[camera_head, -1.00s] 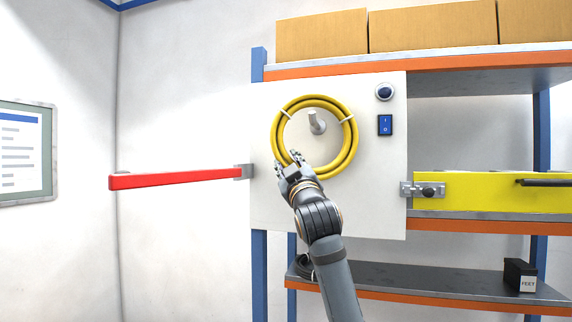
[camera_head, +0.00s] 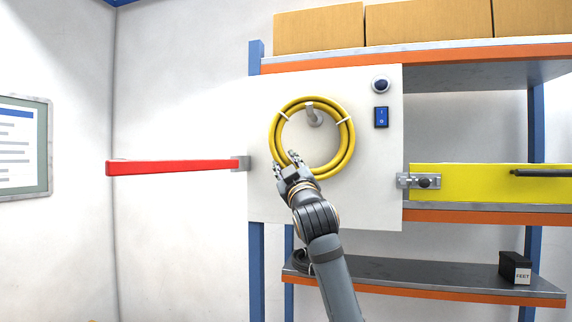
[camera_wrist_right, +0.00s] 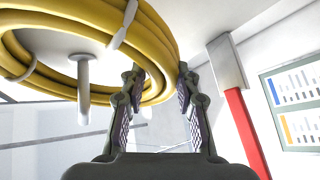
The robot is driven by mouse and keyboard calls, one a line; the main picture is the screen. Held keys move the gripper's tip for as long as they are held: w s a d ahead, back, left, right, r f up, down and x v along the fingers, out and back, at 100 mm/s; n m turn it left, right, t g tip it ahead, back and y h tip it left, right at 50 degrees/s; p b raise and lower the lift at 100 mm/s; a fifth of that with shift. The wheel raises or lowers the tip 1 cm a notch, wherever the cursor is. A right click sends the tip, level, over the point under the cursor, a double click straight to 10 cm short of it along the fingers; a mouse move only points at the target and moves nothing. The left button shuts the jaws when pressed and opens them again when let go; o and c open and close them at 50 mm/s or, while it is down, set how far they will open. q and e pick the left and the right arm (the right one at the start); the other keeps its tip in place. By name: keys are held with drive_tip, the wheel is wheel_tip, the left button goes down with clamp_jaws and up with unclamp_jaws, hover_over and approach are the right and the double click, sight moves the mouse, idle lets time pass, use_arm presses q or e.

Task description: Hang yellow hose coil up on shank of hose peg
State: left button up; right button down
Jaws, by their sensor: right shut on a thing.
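The yellow hose coil (camera_head: 348,150) is a ring of several turns bound with white ties, in front of the white panel. The grey hose peg (camera_head: 314,114) shows inside the ring, close under its top. I cannot tell whether the coil's top touches the shank. My right gripper (camera_head: 290,164) is shut on the coil's lower left. In the right wrist view, the coil (camera_wrist_right: 60,82) passes between the fingers (camera_wrist_right: 160,84), and the peg (camera_wrist_right: 83,88) shows through the ring. My left gripper is not in view.
A red bar (camera_head: 175,167) sticks out left of the panel (camera_head: 270,205). A blue switch (camera_head: 381,117) and round button (camera_head: 380,85) are right of the coil. A yellow latched panel (camera_head: 470,182) is farther right. Cardboard boxes (camera_head: 425,22) stand on top.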

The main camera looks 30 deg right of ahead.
drive_tip(key=c, duration=0.9)
unclamp_jaws()
drive_tip(key=shift+d, duration=0.1)
drive_tip(key=shift+f, duration=0.15)
drive_tip(key=shift+s+f, duration=0.15)
drive_tip(key=shift+s, duration=0.1)
drive_tip(key=v, duration=1.1)
drive_tip(key=shift+a, duration=0.25)
drive_tip(key=shift+s, duration=0.15)
